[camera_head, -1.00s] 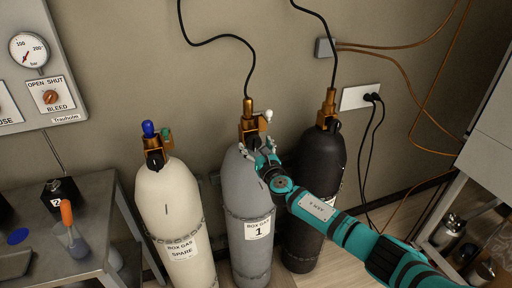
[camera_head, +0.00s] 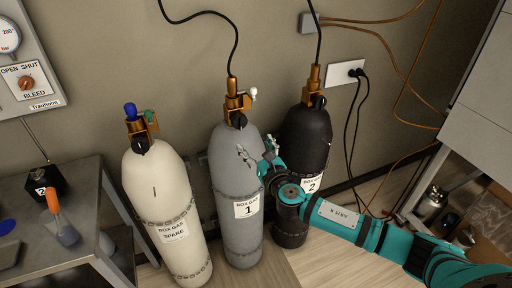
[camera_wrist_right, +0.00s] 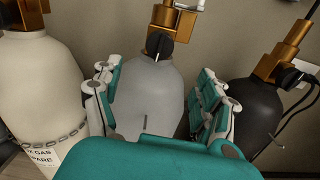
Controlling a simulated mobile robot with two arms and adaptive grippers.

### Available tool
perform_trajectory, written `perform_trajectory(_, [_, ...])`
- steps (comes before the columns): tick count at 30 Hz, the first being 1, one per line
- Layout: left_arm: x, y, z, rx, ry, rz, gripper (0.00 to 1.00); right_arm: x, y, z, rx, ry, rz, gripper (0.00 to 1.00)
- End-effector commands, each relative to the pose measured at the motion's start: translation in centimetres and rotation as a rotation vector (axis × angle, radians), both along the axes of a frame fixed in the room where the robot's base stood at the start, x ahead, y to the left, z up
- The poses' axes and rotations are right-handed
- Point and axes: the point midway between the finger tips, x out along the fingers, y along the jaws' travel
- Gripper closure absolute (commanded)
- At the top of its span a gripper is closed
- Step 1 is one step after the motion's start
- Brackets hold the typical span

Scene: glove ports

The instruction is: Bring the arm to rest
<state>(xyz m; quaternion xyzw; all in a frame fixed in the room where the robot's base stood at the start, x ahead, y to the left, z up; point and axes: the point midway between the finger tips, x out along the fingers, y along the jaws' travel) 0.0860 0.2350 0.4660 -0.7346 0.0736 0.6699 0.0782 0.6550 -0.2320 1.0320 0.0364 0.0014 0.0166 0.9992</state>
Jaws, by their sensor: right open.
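My right gripper (camera_head: 257,154) is open and empty in front of the upper part of the grey cylinder labelled BOX GAS 1 (camera_head: 236,178). In the right wrist view its two fingers (camera_wrist_right: 157,100) stand apart with the grey cylinder (camera_wrist_right: 150,85) behind the gap. No object is between them, and I cannot tell whether a finger touches the cylinder. The brass valve with a black knob (camera_head: 237,103) is above the gripper. My right arm reaches in from the lower right. My left gripper is not in view.
A cream spare cylinder (camera_head: 160,190) stands left and a black cylinder 2 (camera_head: 304,140) right, both chained. Cables (camera_head: 355,120) hang at right. Wooden floor (camera_head: 325,265) shows in front.

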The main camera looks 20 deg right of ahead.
Motion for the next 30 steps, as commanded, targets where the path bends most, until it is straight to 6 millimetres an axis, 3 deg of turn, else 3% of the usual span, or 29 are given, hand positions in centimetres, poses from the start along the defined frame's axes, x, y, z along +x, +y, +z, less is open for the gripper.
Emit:
perform_trajectory(13, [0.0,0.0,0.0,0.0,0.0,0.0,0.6,-0.1,0.0,0.0,0.0,0.0,0.0,0.25])
perform_trajectory(17, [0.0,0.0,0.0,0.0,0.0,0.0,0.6,-0.1,-0.4,-1.8,0.054,0.039,-0.013,0.25])
perform_trajectory(20, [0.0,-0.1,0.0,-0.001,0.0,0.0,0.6,-0.5,-1.5,-6.4,0.193,0.133,-0.056,0.25])
perform_trajectory(23, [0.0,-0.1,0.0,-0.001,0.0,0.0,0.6,-1.8,-2.9,-13.1,0.414,0.264,-0.14,0.25])
perform_trajectory(26, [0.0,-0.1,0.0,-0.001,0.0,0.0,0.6,-4.4,-4.3,-20.3,0.66,0.39,-0.255,0.25])
perform_trajectory(30, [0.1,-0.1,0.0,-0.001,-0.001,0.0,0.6,-9.8,-5.5,-29.7,0.982,0.526,-0.452,0.25])
